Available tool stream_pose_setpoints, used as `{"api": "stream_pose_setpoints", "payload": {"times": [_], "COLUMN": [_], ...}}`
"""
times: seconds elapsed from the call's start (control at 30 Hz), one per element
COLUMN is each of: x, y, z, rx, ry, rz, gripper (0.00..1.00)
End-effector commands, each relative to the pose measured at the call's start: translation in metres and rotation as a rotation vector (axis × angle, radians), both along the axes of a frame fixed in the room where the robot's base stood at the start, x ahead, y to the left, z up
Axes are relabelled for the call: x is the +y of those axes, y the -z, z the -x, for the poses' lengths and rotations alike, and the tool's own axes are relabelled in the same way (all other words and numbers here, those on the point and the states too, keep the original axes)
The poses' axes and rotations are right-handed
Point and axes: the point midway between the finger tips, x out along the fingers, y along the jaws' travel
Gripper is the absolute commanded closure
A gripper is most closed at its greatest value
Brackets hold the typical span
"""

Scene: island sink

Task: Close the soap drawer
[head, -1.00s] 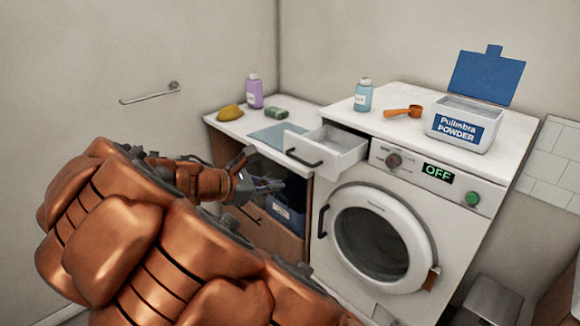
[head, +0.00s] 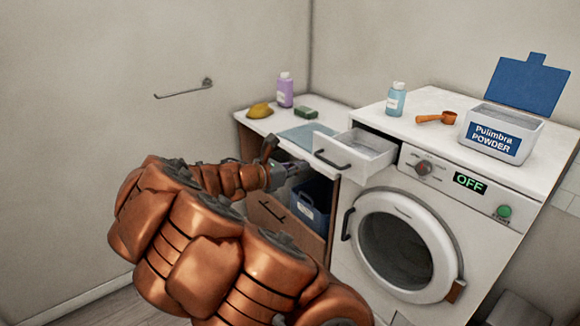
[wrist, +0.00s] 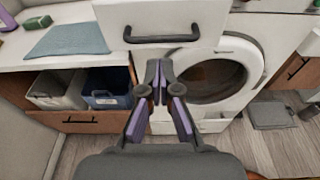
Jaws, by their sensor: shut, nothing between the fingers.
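The soap drawer (head: 368,150) is a white tray at the top left of the washing machine (head: 433,195). It is pulled out, with its dark bar handle (head: 332,160) at the front. In the wrist view the drawer front (wrist: 190,18) and its handle (wrist: 160,38) are at the top centre. My gripper (head: 304,168) is shut and empty, just below and left of the drawer front in the head view. In the wrist view its purple-padded fingers (wrist: 159,70) meet below the handle, and I see no contact with it.
The powder box (head: 502,135), an orange scoop (head: 436,118) and a blue bottle (head: 396,99) stand on the machine. The counter at left holds a purple bottle (head: 285,90), a sponge (head: 306,112) and a blue cloth (head: 308,134). An open cabinet drawer (wrist: 85,121) with bins is below.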

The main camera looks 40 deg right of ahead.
Motion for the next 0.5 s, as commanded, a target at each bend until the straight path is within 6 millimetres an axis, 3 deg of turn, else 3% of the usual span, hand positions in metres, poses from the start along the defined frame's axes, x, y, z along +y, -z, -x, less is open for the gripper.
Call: {"api": "stream_pose_setpoints", "payload": {"times": [0.3, 0.5], "x": [-0.042, -0.059], "y": [0.006, 0.011], "z": [0.002, 0.002], "rx": [0.002, 0.002], "ry": [0.004, 0.003], "rz": [0.001, 0.001], "gripper": [1.0, 1.0]}}
